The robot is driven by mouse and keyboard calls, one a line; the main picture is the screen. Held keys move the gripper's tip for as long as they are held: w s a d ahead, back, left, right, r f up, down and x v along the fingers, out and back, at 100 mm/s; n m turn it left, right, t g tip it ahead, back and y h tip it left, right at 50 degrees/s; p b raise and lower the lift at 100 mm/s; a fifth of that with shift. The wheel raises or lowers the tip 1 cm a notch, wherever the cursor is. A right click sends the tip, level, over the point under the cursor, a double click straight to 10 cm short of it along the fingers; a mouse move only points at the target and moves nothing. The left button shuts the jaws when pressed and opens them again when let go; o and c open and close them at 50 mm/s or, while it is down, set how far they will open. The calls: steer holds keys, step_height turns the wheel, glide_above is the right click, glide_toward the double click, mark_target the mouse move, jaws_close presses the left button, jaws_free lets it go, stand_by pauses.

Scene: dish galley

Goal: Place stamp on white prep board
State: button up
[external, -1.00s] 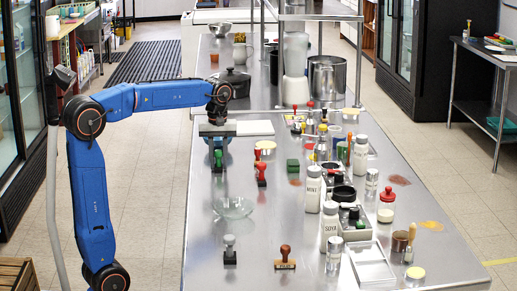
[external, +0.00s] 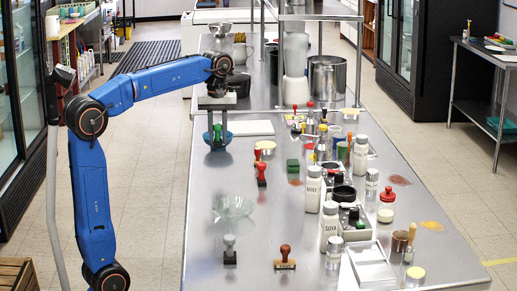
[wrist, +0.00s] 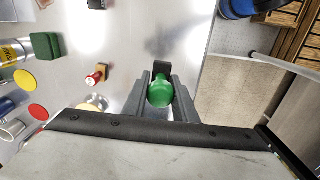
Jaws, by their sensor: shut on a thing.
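My gripper (external: 217,118) is shut on a green-handled stamp (external: 217,133) over the left part of the steel counter. In the wrist view the stamp's round green knob (wrist: 160,93) sits between the two fingers, with a dark part beyond it. The stamp hangs upright in the external view, apparently raised off the counter; its base is hard to make out. The white prep board (external: 256,128) lies flat and bare just to the right of my gripper in the external view. I cannot see the board in the wrist view.
A blue bowl (external: 226,141) stands just behind the held stamp. Red stamps (external: 262,174), a green block (external: 293,166) and a clear glass bowl (external: 233,208) stand nearer the camera. A dark pot (external: 237,84) stands beyond the board. Bottles and jars crowd the counter's right side.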

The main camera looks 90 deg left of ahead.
steer(key=shift+r, duration=0.3)
steer(key=w+a+r, duration=0.2)
steer(key=w+a, duration=0.1)
steer(key=a, duration=0.6)
steer(key=w+a+r, duration=0.2)
steer(key=w+a, duration=0.2)
steer(key=a, duration=0.4)
glide_above(233, 129)
step_height(233, 129, down, 3)
steer(key=shift+n, duration=0.3)
steer(key=shift+s+a+f, duration=0.1)
steer(key=shift+a+f, duration=0.05)
steer(key=shift+f, duration=4.5)
steer(key=shift+f, duration=0.15)
steer(key=o, duration=1)
steer(key=shift+o, duration=0.2)
step_height(233, 129, up, 8)
